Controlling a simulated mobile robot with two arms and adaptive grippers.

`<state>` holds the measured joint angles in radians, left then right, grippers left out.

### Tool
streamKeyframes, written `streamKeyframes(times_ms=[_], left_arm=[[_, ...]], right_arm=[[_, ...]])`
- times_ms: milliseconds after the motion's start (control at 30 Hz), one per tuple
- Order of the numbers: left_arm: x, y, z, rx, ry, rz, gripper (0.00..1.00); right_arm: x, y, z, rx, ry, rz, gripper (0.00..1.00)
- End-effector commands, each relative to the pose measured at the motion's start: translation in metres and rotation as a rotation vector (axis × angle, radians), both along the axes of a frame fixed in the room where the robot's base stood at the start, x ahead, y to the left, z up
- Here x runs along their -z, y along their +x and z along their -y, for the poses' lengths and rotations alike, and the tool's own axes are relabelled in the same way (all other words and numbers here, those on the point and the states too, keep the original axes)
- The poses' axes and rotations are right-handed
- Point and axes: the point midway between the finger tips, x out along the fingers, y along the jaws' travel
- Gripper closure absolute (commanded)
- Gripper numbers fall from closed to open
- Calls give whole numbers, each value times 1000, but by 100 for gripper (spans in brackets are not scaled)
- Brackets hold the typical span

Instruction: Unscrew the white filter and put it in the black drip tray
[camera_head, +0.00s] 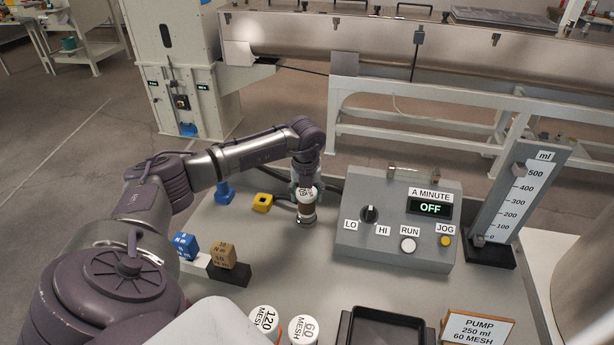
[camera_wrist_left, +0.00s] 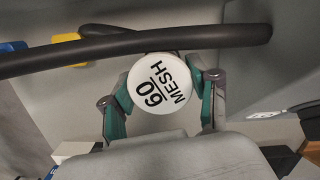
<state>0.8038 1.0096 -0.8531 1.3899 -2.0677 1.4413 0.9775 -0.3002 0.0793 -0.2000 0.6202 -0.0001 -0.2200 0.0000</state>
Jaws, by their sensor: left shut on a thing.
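The white filter (camera_wrist_left: 158,84) has a round white top marked "60 MESH" and sits between the teal fingers of my left gripper (camera_wrist_left: 160,108) in the left wrist view. In the head view my left gripper (camera_head: 307,190) points down and is shut on this filter (camera_head: 304,195). A brown and dark round part (camera_head: 306,213) shows directly below it, near the bench; I cannot tell whether the filter is still threaded in. The black drip tray (camera_head: 350,330) is at the front edge, partly cut off, with no filter in its visible part. My right gripper is not in view.
Two white-topped parts, "120 MESH" (camera_head: 263,318) and "60 MESH" (camera_head: 302,328), stand left of the tray. A grey control box (camera_head: 385,240) is right of the gripper. A black hose (camera_wrist_left: 150,44) crosses behind the filter. Blue (camera_head: 184,246) and tan (camera_head: 223,255) blocks stand left.

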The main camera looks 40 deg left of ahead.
Motion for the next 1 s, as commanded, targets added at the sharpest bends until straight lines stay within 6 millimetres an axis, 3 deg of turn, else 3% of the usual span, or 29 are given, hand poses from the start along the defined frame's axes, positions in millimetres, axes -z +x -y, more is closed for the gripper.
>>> streamKeyframes(times_ms=[500, 833, 867, 1000], left_arm=[[-2, -1, 1, -892, -1, -3, 100], [-1, -1, 0, -971, 0, 0, 100], [-1, -1, 0, -971, 0, 0, 35], [-1, -1, 0, -970, -1, -1, 12]], right_arm=[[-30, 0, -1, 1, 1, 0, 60], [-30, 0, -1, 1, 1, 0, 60], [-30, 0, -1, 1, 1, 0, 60], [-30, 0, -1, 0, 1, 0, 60]])
